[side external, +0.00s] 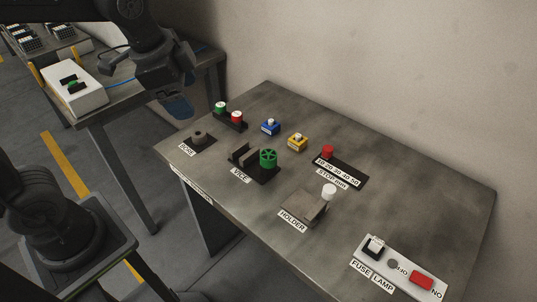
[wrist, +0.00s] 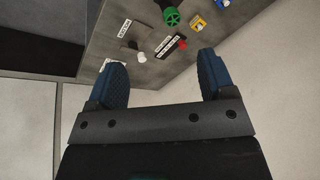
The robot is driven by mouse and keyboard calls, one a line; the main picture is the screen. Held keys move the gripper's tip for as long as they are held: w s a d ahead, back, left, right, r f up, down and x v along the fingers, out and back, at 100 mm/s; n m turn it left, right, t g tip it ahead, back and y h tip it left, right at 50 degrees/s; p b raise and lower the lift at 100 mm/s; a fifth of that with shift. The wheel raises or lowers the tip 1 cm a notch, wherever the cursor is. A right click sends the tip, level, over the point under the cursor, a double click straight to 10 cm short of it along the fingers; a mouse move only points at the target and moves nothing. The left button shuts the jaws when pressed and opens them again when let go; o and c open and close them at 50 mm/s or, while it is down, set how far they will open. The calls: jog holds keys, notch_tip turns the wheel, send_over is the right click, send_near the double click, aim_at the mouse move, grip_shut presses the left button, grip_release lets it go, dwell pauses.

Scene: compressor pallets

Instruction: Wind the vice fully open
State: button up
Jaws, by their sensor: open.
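The vice (side external: 243,156) stands on the grey table, with dark upright jaws and a green handwheel (side external: 268,158) at its right end. A gap shows between the jaws, but I cannot tell how far they are wound. The green handwheel also shows in the wrist view (wrist: 171,17), at the top. My gripper (side external: 176,103) is up at the table's far left corner, away from the vice. In the wrist view its two blue fingers (wrist: 160,82) are wide apart with nothing between them.
Around the vice are a bore block (side external: 198,136), green and red buttons (side external: 229,115), a blue block (side external: 270,127), a yellow block (side external: 298,142), a red stop slider (side external: 327,152), a holder with a white knob (side external: 304,207) and a fuse lamp panel (side external: 400,267). A wall stands behind.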

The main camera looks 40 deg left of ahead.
jog(key=w+d+f+m+g, duration=0.2)
jog(key=w+f+m, duration=0.2)
jog(key=w+m, duration=0.45)
jog(key=m+g, duration=0.2)
jog(key=m, duration=0.7)
send_near(269, 154)
notch_tip(269, 154, down, 10)
jog(key=shift+s+f, duration=0.15)
jog(key=shift+f, duration=0.1)
jog(key=c, duration=0.9)
